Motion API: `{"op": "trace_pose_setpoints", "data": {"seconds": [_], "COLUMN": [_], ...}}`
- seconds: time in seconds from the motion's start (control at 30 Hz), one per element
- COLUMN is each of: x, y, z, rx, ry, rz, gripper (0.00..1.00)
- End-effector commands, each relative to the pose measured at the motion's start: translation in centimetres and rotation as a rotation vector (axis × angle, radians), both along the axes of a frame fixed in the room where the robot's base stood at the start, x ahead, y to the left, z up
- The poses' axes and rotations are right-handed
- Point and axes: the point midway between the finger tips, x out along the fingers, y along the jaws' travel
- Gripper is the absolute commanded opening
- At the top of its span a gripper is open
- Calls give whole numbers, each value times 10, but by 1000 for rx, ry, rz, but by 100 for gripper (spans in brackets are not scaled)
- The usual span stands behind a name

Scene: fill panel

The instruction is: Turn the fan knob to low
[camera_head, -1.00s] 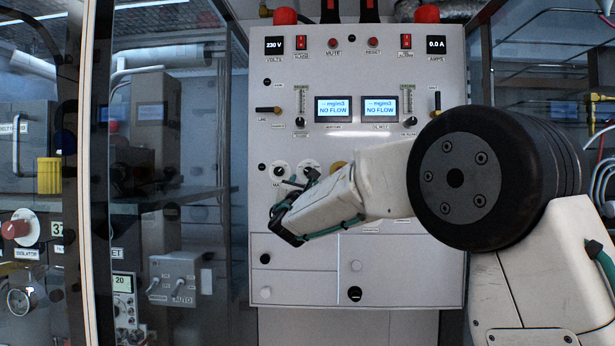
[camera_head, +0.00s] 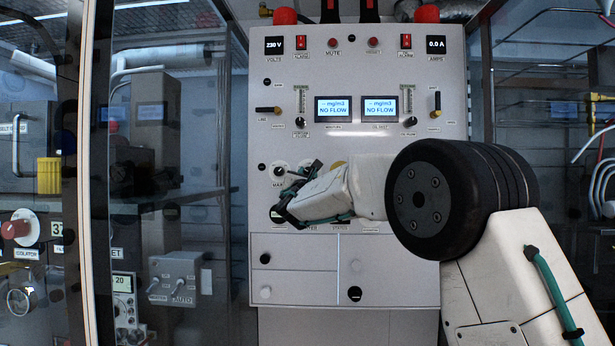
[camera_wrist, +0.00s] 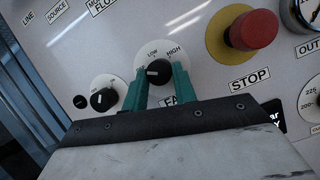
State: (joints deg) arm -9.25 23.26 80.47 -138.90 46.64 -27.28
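The black fan knob (camera_wrist: 159,72) sits on a round white dial marked LOW at its upper left and HIGH at its upper right. A short white mark on the knob points left, away from both words. My gripper (camera_wrist: 160,76) has one green finger on each side of the knob, with small gaps seeming to show, so I cannot tell if they touch it. The FAN label below is partly covered by the right finger. In the head view my gripper (camera_head: 297,197) is against the lower left of the panel (camera_head: 350,160) and hides the fan knob.
A red stop button (camera_wrist: 254,29) on a yellow disc stands right of the fan knob. Another black knob (camera_wrist: 103,99) is close on the left. Two NO FLOW screens (camera_head: 333,108) and several switches are higher up. A glass partition edge (camera_head: 94,170) stands at left.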

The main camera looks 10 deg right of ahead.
Motion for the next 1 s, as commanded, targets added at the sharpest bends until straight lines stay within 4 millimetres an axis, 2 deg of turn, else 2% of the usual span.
{"op": "trace_pose_setpoints", "data": {"seconds": [0.27,0.47,1.0], "x": [0,0,1], "y": [1,2,6], "z": [0,1,3], "rx": [29,120,583], "ry": [-10,-40,-191], "rz": [0,1,1], "gripper": [5,5,5]}}
